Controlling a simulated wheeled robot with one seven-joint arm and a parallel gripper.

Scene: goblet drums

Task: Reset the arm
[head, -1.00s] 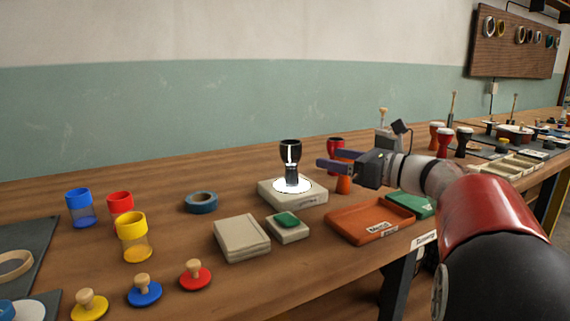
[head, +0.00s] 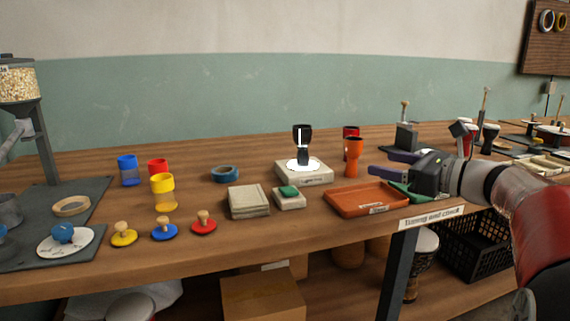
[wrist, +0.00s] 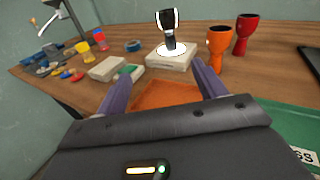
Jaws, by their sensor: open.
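My gripper (head: 380,164) is open and empty, held above the bench near the right end of the orange tray (head: 345,208). In the wrist view its two purple fingers (wrist: 160,76) are spread apart over the orange tray (wrist: 165,95). A black goblet drum (head: 303,137) stands upright on a white disc on a pale square stand (head: 318,178), left of my gripper and apart from it. The drum also shows beyond the fingers in the wrist view (wrist: 169,40).
An orange goblet drum (head: 353,157) and a red one (head: 350,131) stand right of the pale stand. A green tray (head: 408,192) lies partly hidden under my gripper. Coloured cups (head: 163,190), knobbed discs (head: 164,231) and a hopper (head: 18,82) are at left.

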